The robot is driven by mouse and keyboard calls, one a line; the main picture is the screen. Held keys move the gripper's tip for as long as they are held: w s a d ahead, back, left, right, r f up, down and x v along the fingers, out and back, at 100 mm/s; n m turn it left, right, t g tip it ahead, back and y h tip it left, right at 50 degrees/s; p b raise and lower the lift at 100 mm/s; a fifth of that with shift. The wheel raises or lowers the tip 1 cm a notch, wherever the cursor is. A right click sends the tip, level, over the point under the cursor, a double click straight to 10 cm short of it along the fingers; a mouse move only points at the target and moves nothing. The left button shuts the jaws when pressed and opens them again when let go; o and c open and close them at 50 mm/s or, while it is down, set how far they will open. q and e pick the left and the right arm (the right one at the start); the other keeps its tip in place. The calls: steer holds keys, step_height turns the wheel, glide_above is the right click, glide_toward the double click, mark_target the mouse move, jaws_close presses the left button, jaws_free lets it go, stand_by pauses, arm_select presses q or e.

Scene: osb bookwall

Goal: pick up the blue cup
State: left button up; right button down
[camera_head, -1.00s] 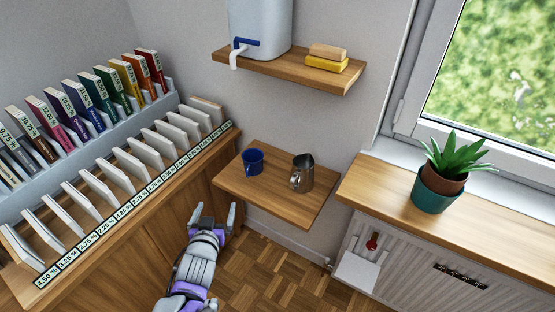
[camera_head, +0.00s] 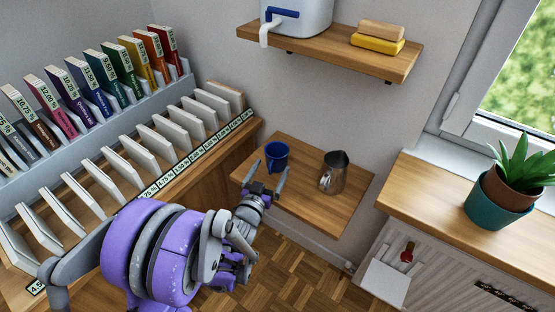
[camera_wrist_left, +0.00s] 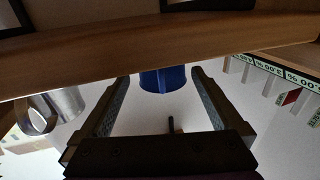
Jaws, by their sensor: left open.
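The blue cup (camera_head: 277,154) stands upright on a small wooden wall shelf (camera_head: 338,219), near its back left. My left gripper (camera_head: 266,178) is open and empty at the shelf's left front side, with its fingers pointing toward the cup. In the left wrist view, which looks upside down, the cup (camera_wrist_left: 166,80) shows between the two spread fingers (camera_wrist_left: 160,92), beyond their tips. I cannot tell the exact gap. The lower part of the cup is partly hidden by the gripper in the head view. My right gripper is not in view.
A metal jug (camera_head: 334,172) stands right of the cup on the same shelf; it also shows in the left wrist view (camera_wrist_left: 62,105). A higher shelf (camera_head: 330,53) holds a water container and sponges. Book racks (camera_head: 150,184) line the left; a potted plant (camera_head: 497,200) is right.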

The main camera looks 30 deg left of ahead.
mark_target(273, 163)
arm_select(q)
steer(key=w, duration=0.2)
steer(key=w+a, duration=0.1)
steer(key=w, duration=0.2)
steer(key=shift+w+a+f, duration=0.1)
steer(key=shift+w, duration=0.25)
steer(key=shift+c, duration=0.2)
steer(key=c, duration=1.1)
